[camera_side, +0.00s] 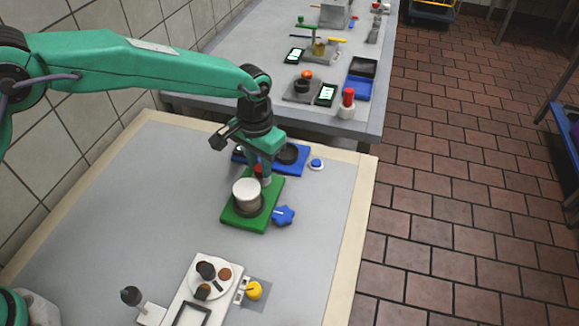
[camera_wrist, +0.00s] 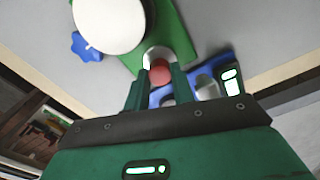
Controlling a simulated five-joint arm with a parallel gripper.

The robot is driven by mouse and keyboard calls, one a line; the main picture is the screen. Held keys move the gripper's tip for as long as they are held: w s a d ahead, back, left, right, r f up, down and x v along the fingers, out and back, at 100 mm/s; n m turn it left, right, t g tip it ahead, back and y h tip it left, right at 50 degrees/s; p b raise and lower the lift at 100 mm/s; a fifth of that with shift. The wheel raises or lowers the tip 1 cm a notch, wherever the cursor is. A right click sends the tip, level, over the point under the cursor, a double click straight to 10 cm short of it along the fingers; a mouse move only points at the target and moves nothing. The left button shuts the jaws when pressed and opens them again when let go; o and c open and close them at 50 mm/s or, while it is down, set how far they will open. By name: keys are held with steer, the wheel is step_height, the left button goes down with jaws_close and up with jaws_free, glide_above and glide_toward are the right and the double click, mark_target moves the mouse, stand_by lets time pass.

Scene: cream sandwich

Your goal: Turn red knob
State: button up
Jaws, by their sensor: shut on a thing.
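The red knob (camera_side: 258,170) stands at the back edge of the green block (camera_side: 233,215). In the wrist view the red knob (camera_wrist: 160,73) shows as a round red top between my two fingers. My gripper (camera_side: 263,178) points down and is shut on the red knob; in the wrist view my gripper (camera_wrist: 160,80) has a finger on each side of it. The fingers partly hide the knob. A white-topped round cylinder (camera_side: 246,194) stands on the green block, in front of the knob. A blue star-shaped knob (camera_side: 283,215) sits at the block's right side.
A blue tray (camera_side: 298,169) with a black disc lies just behind the block, with a blue button (camera_side: 316,163) at its right. A white panel (camera_side: 222,303), a yellow knob (camera_side: 254,290) and a dark-topped post (camera_side: 131,296) are at the front. The table's left part is clear.

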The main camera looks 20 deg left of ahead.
mark_target(260, 167)
stand_by(0.3)
steer(key=o, duration=1)
steer(key=shift+a, duration=0.1)
steer(key=shift+r, duration=0.1)
step_height(260, 167, up, 6)
steer(key=shift+f, duration=0.1)
steer(key=shift+d+r, duration=0.2)
steer(key=shift+r, duration=0.9)
